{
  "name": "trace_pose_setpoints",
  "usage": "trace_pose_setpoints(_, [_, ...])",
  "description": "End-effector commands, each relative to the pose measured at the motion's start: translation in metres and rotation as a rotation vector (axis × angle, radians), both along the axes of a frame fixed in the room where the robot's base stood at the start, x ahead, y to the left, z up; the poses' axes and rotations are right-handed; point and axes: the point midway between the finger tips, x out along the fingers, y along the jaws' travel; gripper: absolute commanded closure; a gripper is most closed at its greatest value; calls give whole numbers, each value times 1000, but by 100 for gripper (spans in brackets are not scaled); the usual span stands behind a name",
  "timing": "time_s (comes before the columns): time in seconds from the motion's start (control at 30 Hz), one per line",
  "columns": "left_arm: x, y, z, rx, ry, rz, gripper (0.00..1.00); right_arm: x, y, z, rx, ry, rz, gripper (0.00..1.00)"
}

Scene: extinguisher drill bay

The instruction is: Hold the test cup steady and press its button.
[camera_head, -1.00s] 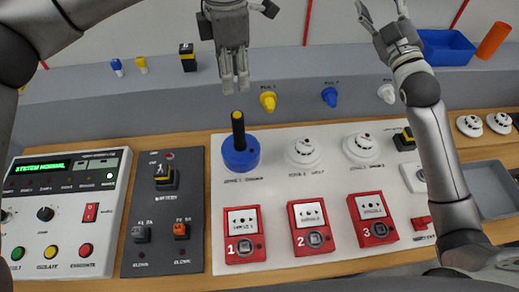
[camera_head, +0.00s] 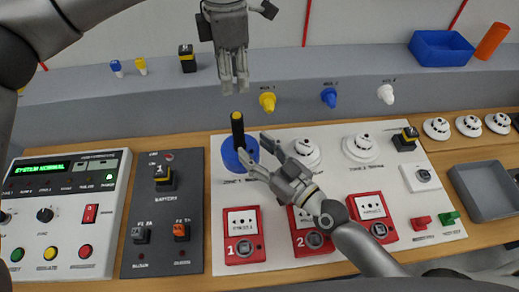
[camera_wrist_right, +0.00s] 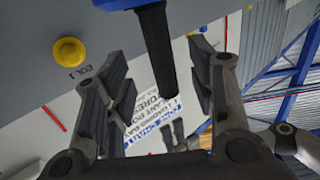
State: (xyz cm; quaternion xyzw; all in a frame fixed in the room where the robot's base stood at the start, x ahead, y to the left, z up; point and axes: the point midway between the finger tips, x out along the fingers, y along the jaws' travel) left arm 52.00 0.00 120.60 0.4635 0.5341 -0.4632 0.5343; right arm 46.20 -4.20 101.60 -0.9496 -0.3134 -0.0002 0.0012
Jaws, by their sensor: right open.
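The test cup is a blue round cup (camera_head: 228,156) with an upright black handle (camera_head: 238,130) and a yellow tip, its button (camera_head: 237,115). It stands at the left detector place on the white panel. My right gripper (camera_head: 253,146) is open at the cup's right side, one fingertip in front of the blue body. In the right wrist view the black handle (camera_wrist_right: 158,45) appears between the two open fingers, not gripped. My left gripper (camera_head: 234,88) hangs above the button with its fingers close together, empty and apart from it.
White detectors (camera_head: 361,146) sit right of the cup. Red call boxes (camera_head: 243,236) line the panel's front. A grey control panel (camera_head: 60,215) and a dark switch panel (camera_head: 160,255) lie left. A grey tray (camera_head: 488,190) is at right.

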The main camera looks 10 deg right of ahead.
Motion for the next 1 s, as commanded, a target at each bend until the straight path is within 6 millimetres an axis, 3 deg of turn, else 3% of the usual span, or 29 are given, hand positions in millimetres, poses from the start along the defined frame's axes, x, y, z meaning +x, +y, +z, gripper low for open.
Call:
trace_pose_setpoints(0.5, [0,0,0,0,0,0,64,52,38,0,-1,-1,-1,49])
trace_pose_setpoints(0.87, [0,0,0,0,0,0,64,58,42,0,-2,0,0,49])
trace_pose_setpoints(1.0, [0,0,0,0,0,0,64,57,42,0,-2,0,0,63])
